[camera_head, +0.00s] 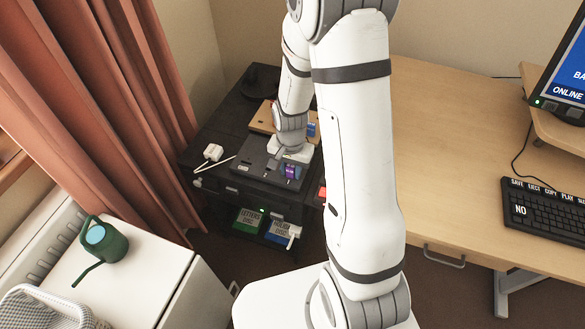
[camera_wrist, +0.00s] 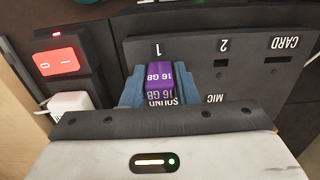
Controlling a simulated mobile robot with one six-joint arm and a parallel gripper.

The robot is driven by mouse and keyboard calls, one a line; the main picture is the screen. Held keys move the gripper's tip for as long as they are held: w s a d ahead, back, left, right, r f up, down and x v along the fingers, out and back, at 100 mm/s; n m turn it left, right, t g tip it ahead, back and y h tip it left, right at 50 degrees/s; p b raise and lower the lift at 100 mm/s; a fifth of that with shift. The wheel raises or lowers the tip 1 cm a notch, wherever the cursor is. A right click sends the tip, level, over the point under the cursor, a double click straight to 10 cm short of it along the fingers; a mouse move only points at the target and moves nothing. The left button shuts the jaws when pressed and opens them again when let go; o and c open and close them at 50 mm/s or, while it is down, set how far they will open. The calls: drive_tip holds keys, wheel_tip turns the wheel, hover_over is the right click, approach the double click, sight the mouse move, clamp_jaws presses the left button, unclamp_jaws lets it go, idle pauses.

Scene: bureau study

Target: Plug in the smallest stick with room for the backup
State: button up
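A purple stick (camera_wrist: 160,80) marked 16 GB sits between the two blue fingers of my gripper (camera_wrist: 159,90). The fingers lie close against its left and right sides. It is in front of the dark panel (camera_wrist: 195,50), directly under the label 1, and covers the place where that port would be. How deep it sits in the port, I cannot tell. Port 2 (camera_wrist: 222,63) is bare. In the head view the purple stick (camera_head: 291,171) shows at the front of the dark box (camera_head: 255,165), below my wrist.
In the wrist view a lit red switch (camera_wrist: 55,62) and a white plug (camera_wrist: 70,102) are left of the panel. A card slot (camera_wrist: 278,70) is at right. The head view shows a white adapter (camera_head: 213,152), a wooden board (camera_head: 262,119), a keyboard (camera_head: 548,210) and a watering can (camera_head: 108,242).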

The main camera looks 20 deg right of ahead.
sight(291, 166)
drive_tip(key=o, duration=0.4)
drive_tip(key=shift+r, duration=0.1)
wheel_tip(291, 166, up, 8)
drive_tip(key=shift+p, duration=0.55)
drive_tip(key=s+r+n+t+p, duration=0.1)
drive_tip(key=s+r+n+p, duration=0.1)
drive_tip(key=s+r, duration=0.2)
drive_tip(key=s+r+n+p, duration=0.1)
drive_tip(key=s+r, duration=0.4)
drive_tip(key=r, duration=0.5)
drive_tip(key=s+r+n+t+p, duration=0.1)
drive_tip(key=s+r+n, duration=0.3)
drive_tip(key=r, duration=0.4)
drive_tip(key=shift+s+d+t+p, duration=0.3)
drive_tip(key=shift+s+p, duration=0.2)
drive_tip(key=shift+p, duration=0.3)
